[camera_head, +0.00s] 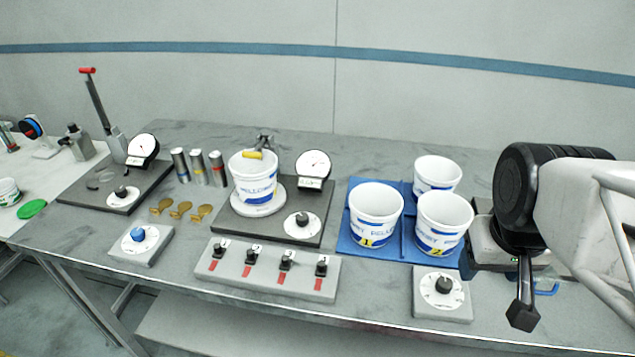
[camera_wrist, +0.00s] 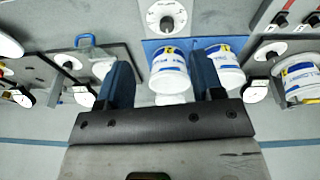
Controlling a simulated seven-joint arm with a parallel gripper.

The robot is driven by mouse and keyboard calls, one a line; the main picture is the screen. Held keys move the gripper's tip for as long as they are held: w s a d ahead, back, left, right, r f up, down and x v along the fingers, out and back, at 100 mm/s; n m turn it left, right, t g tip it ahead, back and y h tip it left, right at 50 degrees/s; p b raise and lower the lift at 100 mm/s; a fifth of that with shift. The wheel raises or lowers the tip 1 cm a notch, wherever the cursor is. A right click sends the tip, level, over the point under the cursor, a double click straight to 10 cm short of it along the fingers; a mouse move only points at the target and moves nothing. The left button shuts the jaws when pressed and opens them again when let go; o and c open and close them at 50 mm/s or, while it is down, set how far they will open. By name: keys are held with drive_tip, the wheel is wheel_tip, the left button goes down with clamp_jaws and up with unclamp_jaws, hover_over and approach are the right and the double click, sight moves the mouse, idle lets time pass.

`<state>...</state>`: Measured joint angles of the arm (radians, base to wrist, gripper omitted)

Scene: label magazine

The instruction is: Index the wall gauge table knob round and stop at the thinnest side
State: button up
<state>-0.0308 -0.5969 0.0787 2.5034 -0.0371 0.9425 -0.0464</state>
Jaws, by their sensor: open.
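The wall gauge stands mid-bench on a dark plate, with a white tub (camera_head: 253,183) upright on a white round table (camera_head: 258,208). A pale-faced dial (camera_head: 313,165) stands at its right; its reading is too small to tell. A black knob on a white disc (camera_head: 303,222) sits at the plate's front; this knob also shows at the right of the wrist view (camera_wrist: 272,54). My gripper (camera_wrist: 163,85) is open and empty, its two fingers apart. In the head view it is at the far right, well away from the knob, with one dark finger pointing down.
Several numbered tubs (camera_head: 376,215) stand on a blue mat (camera_head: 354,247) between my gripper and the gauge. A black knob unit (camera_head: 442,287) and a grey block with several small black switches (camera_head: 267,270) lie along the front. A second gauge plate (camera_head: 97,207) stands left.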

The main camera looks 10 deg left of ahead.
drive_tip(key=w+a+n+h, duration=0.1)
drive_tip(key=w+a+n, duration=0.6)
drive_tip(key=w, duration=0.2)
drive_tip(key=n+h, duration=0.3)
drive_tip(key=n, duration=1.4)
approach(302, 216)
drive_tip(key=shift+d+f, duration=0.5)
drive_tip(key=shift+f, duration=0.25)
drive_tip(key=shift+f, duration=0.1)
drive_tip(key=shift+x, duration=3.85)
drive_tip(key=shift+w+a, duration=0.15)
drive_tip(key=c, duration=0.9)
